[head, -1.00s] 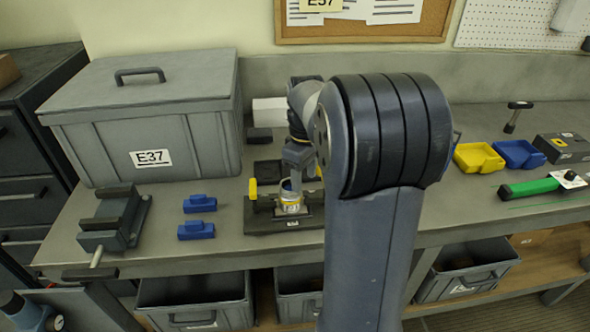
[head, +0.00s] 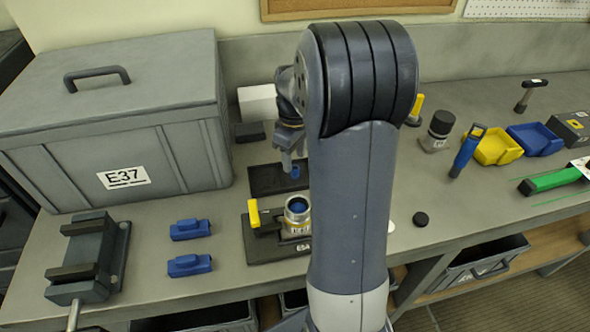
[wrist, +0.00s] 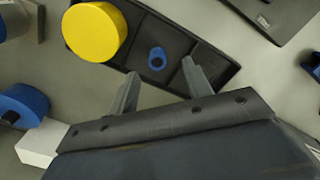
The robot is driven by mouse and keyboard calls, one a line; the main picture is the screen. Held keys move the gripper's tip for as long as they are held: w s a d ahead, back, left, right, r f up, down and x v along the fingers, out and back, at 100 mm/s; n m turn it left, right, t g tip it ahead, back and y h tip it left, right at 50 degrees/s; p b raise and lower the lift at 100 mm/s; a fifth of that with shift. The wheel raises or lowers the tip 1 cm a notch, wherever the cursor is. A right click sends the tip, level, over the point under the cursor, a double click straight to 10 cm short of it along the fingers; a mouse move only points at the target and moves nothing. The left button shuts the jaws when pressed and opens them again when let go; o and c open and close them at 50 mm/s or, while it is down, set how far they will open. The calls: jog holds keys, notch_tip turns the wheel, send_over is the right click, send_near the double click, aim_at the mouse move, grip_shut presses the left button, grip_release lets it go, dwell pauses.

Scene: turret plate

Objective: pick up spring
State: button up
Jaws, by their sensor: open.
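A small blue ring-shaped piece with an open centre, likely the spring, stands in the black tray (head: 262,181); it shows in the head view (head: 295,172) and the wrist view (wrist: 157,58). Its coils are too small to make out. My gripper (head: 288,163) is open and empty, pointing down over the tray. In the wrist view, my gripper (wrist: 162,78) has one finger on each side of the blue piece, which appears slightly beyond the fingertips. I cannot tell the height left between them. My arm hides the tray's right part in the head view.
A yellow cylinder (wrist: 95,32) sits in the tray beside the blue piece. In front stands a fixture with a yellow-handled clamp (head: 254,213) and a metal cup (head: 297,212). A white box (head: 257,102) is behind. A large grey case (head: 120,130) stands left.

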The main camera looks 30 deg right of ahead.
aim_at(295, 167)
notch_tip(295, 167, down, 5)
jog(key=shift+w+d+r+p, duration=0.1)
jog(key=shift+d+p, duration=0.05)
jog(key=shift+p, duration=0.3)
jog(key=shift+c, duration=0.5)
grip_shut()
